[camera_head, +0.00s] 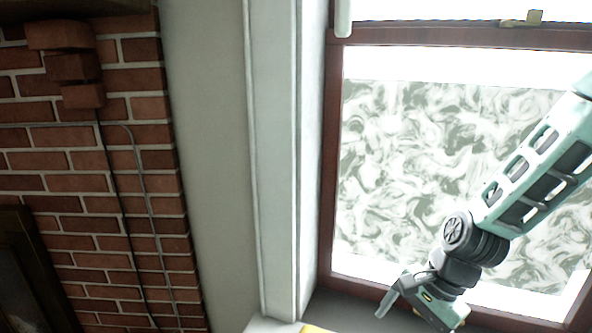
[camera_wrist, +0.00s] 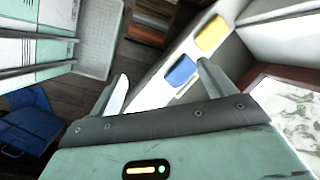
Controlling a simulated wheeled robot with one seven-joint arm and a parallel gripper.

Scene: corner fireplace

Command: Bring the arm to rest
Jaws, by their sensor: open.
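My gripper (camera_head: 385,308) is at the lower right in the head view, in front of the window's lower part and pointing down to the left. One finger shows clearly there. In the wrist view both fingers of my gripper (camera_wrist: 163,72) stand wide apart with nothing held between them. Beyond the fingers, a blue object (camera_wrist: 181,70) and a yellow object (camera_wrist: 212,33) lie on a white ledge (camera_wrist: 150,92). The arm reaches in from the right edge of the head view, bent at the wrist.
A window with a dark red frame (camera_head: 333,150) is behind the arm. A brick wall (camera_head: 75,185) stands at left. The wrist view shows a pale crate-like thing (camera_wrist: 97,42), a blue item (camera_wrist: 32,122) and wooden floor (camera_wrist: 145,58).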

